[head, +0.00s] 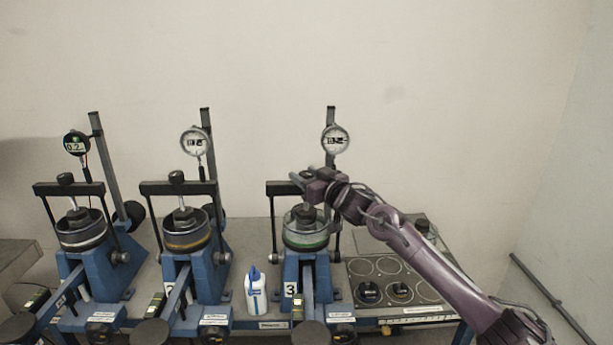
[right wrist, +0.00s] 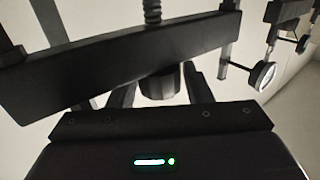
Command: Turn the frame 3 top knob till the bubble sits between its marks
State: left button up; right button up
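Frame 3 (head: 307,265) is the rightmost blue lever frame in the head view, with a "3" label (head: 290,290). My right gripper (head: 308,178) is at its black crossbeam, hiding the top knob there. In the right wrist view the dark top knob (right wrist: 160,86) stands against the crossbeam (right wrist: 120,62), a threaded screw (right wrist: 152,12) on the beam's other side. The right fingers flank the knob, apart, with slim light gaps at its sides. I cannot make out frame 3's bubble or marks. My left gripper is not in view.
Two similar frames (head: 190,265) (head: 90,262) stand to the left, with yellowish vials on their levers. A dial gauge (head: 335,140) rises behind frame 3. A white and blue bottle (head: 255,292) stands left of it. A tray with round recesses (head: 375,267) lies right.

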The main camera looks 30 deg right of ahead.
jog(key=c, duration=0.7)
jog(key=shift+a+f+m+h, duration=0.1)
jog(key=shift+m+h, duration=0.3)
jog(key=shift+h, duration=0.1)
jog(key=m+h+b, duration=0.1)
jog(key=h+b, duration=0.1)
jog(key=shift+f+m+h, duration=0.1)
jog(key=shift+m+h, duration=0.3)
jog(key=m+g+h+b, duration=0.2)
jog(key=m+h+b, duration=0.1)
jog(key=h, duration=0.2)
jog(key=shift+a+b, duration=0.1)
jog(key=shift+b, duration=0.25)
jog(key=shift+m+g+h+b, duration=0.3)
jog(key=shift+m+g+h, duration=0.2)
jog(key=shift+m+h, duration=0.4)
jog(key=shift+r+m+g+h, duration=0.2)
jog(key=shift+m+g+h, duration=0.7)
jog(key=shift+h, duration=0.5)
jog(key=o, duration=1)
